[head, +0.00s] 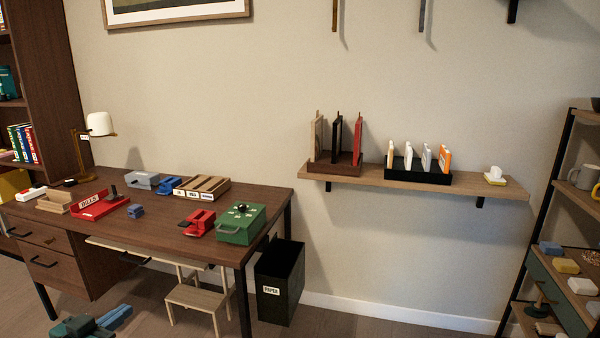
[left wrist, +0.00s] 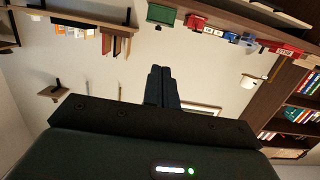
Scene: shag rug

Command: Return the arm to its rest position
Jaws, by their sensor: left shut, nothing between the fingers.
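My left gripper (head: 122,311) shows at the bottom left of the head view, low in front of the desk. Its blue-grey fingers point to the right and it holds nothing. In the left wrist view the two dark fingers (left wrist: 160,72) lie together, shut and empty, with the room appearing upside down behind them. Most of my left arm is outside the head view. My right gripper is in neither view.
A brown desk (head: 165,235) carries a red tray, a green box and a lamp. A stool (head: 195,300) and black paper bin (head: 280,282) stand below. A wall shelf (head: 400,181) holds books and files. A shelving rack (head: 545,215) stands at right.

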